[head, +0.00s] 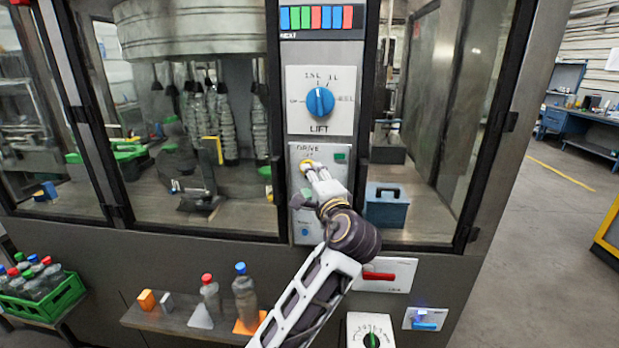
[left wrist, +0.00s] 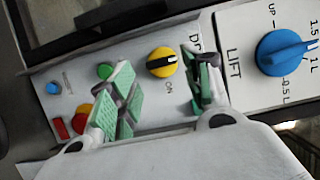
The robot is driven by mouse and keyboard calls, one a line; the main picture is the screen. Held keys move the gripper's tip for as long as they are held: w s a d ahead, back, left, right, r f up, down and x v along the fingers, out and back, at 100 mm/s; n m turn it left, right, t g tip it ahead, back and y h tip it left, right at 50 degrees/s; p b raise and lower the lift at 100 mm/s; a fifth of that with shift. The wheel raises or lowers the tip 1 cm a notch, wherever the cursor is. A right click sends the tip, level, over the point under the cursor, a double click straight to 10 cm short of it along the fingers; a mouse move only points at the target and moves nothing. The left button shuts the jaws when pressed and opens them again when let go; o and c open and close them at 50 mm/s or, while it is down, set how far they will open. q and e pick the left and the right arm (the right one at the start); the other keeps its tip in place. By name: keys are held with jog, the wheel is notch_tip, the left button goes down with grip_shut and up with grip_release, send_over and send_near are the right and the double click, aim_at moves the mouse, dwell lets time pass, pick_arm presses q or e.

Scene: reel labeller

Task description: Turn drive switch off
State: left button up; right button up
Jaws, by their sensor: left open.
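The drive switch is a yellow round knob (head: 306,167) on the white drive panel (head: 301,226), below the lift panel. In the left wrist view the yellow knob (left wrist: 161,62) carries a dark and white stripe lying left to right, with the label ON beside it. My left gripper (head: 311,172) is at the knob and partly covers it in the head view. In the left wrist view the left gripper (left wrist: 160,92) is open, its green-padded fingers spread to either side of the knob. I cannot tell whether they touch it. My right gripper is not in view.
The blue lift knob (head: 320,101) is just above. A green button (left wrist: 105,71), a blue button (left wrist: 53,88) and red and yellow controls share the drive panel. A red handle (head: 379,276) and a shelf with bottles (head: 245,295) are below. Glass doors flank the panel.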

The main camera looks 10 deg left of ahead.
pick_arm(q)
jog(key=v, duration=0.7)
jog(key=shift+s, duration=0.15)
dwell(0.3)
